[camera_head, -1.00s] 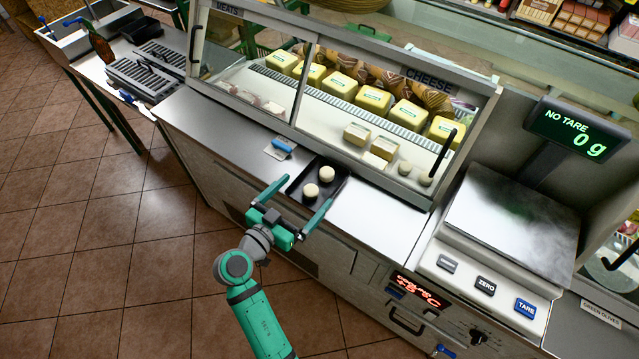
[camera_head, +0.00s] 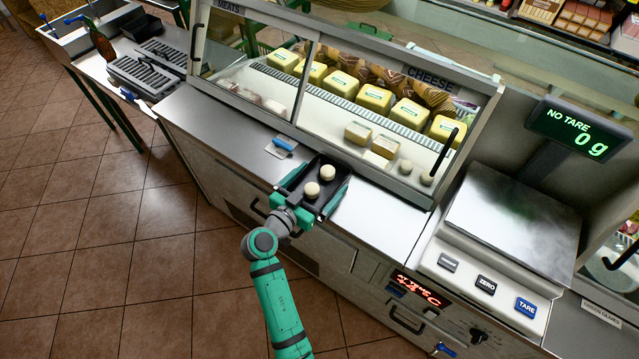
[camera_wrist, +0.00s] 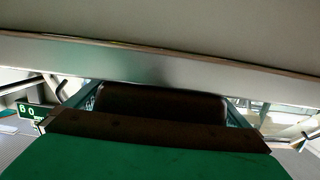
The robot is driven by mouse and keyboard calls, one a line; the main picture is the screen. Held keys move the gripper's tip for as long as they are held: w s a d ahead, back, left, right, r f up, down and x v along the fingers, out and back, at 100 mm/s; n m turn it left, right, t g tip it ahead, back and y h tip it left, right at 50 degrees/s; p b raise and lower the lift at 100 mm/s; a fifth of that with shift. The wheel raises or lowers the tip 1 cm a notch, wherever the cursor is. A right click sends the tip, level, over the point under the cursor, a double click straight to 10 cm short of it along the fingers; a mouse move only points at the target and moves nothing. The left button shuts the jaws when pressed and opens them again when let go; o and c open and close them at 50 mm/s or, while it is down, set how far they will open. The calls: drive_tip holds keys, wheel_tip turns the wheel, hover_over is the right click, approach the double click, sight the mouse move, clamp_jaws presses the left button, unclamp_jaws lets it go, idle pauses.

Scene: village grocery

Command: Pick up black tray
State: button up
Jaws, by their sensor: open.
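The black tray (camera_head: 312,175) lies on the steel counter in front of the cheese case. Two round white cheeses, the far cheese (camera_head: 328,171) and the near cheese (camera_head: 312,190), sit in it. My gripper (camera_head: 322,178) is open, with one green finger along the tray's left side and the other along its right side. I cannot tell whether the fingers touch the tray. In the wrist view, a dark shape fills the space ahead of my gripper, and its detail is too dim to read.
The glass cheese case (camera_head: 370,105) stands close behind the tray. A small blue-handled item (camera_head: 284,145) lies on the counter to the left. A scale (camera_head: 510,220) reading 0 g is to the right. Bare counter (camera_head: 375,215) lies right of the tray.

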drive_tip(key=c, duration=0.8)
drive_tip(key=shift+o, duration=0.2)
